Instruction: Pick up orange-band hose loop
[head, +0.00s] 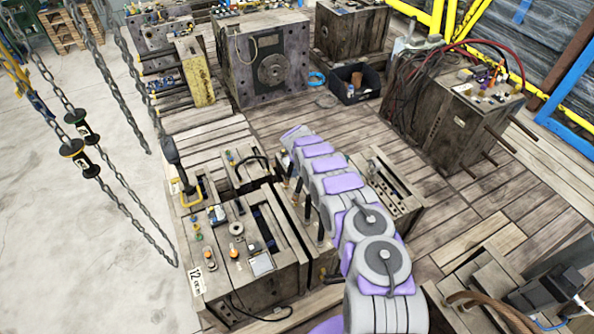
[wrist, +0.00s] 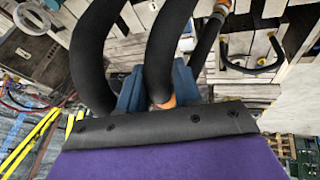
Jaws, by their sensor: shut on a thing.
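In the wrist view, my gripper (wrist: 160,88) shows as two blue-grey fingers, partly covered by thick black hose and by the dark edge of my wrist. It is shut on the orange-band hose loop (wrist: 170,50), a thick black hose whose orange band (wrist: 163,103) shows between the fingers. Another thick black hose length (wrist: 95,50) curves down on the left; I cannot tell if it is the same loop. In the head view, my grey and purple arm reaches over a mould block (head: 275,280), and the gripper's fingertips are hidden.
A thinner black hose loop (wrist: 250,70) lies right of my gripper in the wrist view. Chains (head: 105,75) hang at the left of the head view. A mould with red hoses (head: 445,115) stands at the right.

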